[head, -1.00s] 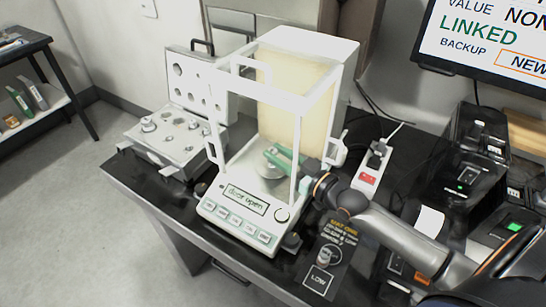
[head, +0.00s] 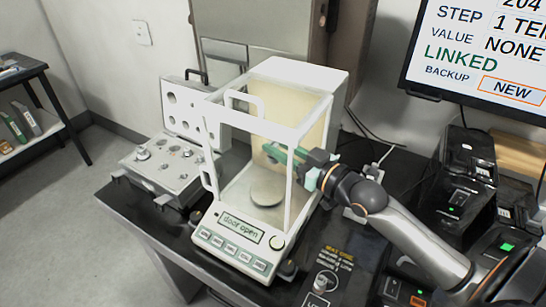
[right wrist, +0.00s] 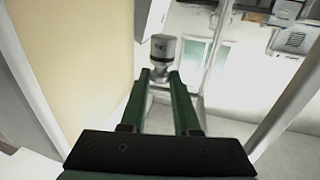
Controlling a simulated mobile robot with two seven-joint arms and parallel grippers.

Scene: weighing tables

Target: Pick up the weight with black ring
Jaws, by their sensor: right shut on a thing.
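My right gripper (head: 270,152) reaches into the glass-sided balance (head: 232,228) from its right side, with its green fingers above the round pan (head: 267,192). In the right wrist view the gripper (right wrist: 160,78) is shut on a small grey metal weight (right wrist: 162,50) with a knob. The pan looks bare. The display reads "door open". My left gripper is not in view.
An open weight case (head: 150,178) with several weights stands left of the balance. Black devices (head: 462,165) and a monitor (head: 485,50) are at the right. A power strip lies behind my right arm.

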